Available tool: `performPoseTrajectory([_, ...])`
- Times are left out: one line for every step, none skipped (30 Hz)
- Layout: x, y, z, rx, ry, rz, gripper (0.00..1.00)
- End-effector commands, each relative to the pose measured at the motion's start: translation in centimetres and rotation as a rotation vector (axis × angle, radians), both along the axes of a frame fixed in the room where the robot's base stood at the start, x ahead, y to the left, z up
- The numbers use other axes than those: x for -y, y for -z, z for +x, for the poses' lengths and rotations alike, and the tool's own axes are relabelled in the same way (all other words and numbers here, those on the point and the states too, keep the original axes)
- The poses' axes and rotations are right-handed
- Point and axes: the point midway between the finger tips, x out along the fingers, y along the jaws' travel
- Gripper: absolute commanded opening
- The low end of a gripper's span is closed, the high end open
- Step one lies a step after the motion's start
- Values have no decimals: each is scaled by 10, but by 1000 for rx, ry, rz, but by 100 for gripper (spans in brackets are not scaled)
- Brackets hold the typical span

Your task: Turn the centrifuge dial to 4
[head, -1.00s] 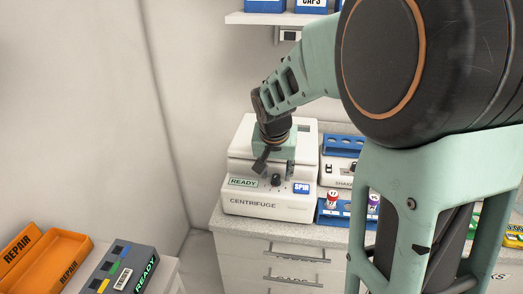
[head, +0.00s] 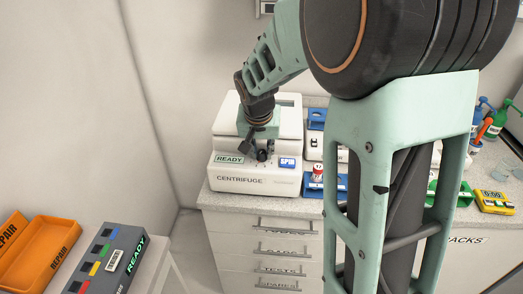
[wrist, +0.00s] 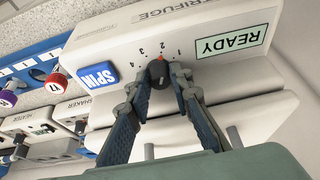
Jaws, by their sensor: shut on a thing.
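The white centrifuge (head: 225,183) stands on the counter, with a green READY label and a blue SPIN button (wrist: 98,77) on its front. Its small black dial (wrist: 158,76) shows in the wrist view, with printed numbers running from 1 on the right to 4 on the left. An orange mark at the dial's edge points close to 2. My gripper (wrist: 159,70) is shut on the dial, one finger on each side. In the head view my gripper (head: 261,150) is at the centrifuge front and partly covers the dial.
A blue rack (head: 341,182) with a red-capped vial stands right of the centrifuge, with a shaker (head: 314,147) behind it. An orange REPAIR tray (head: 50,250) and a grey READY box (head: 113,263) lie at the lower left. Drawers are below the counter.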

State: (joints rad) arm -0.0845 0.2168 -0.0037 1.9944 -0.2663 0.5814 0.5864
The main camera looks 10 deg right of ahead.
Motion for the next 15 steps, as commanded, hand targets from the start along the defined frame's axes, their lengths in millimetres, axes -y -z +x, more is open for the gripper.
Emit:
performPoseTrajectory([0, -1, 0, 0, -8, 0, 0])
performPoseTrajectory([0, -1, 0, -1, -17, 1, 0])
performPoseTrajectory([1, -1, 0, -1, -30, 1, 0])
performPoseTrajectory([1, -1, 0, -2, -43, 1, 0])
performPoseTrajectory([1, -1, 0, 0, -55, 2, 0])
performPoseTrajectory([1, -1, 0, 0, -72, 2, 0])
performPoseTrajectory([1, -1, 0, -1, -85, 1, 0])
performPoseTrajectory([1, -1, 0, 0, -95, 2, 0])
performPoseTrajectory([1, -1, 0, -1, -107, 2, 0])
performPoseTrajectory([1, -1, 0, 0, -115, 0, 0])
performPoseTrajectory([1, -1, 0, 0, -120, 1, 0])
performPoseTrajectory([1, -1, 0, 1, -126, 1, 0])
performPoseTrajectory([1, -1, 0, 1, -128, 1, 0])
performPoseTrajectory([1, -1, 0, 2, -130, 0, 0])
performPoseTrajectory([1, -1, 0, 2, -130, 0, 0])
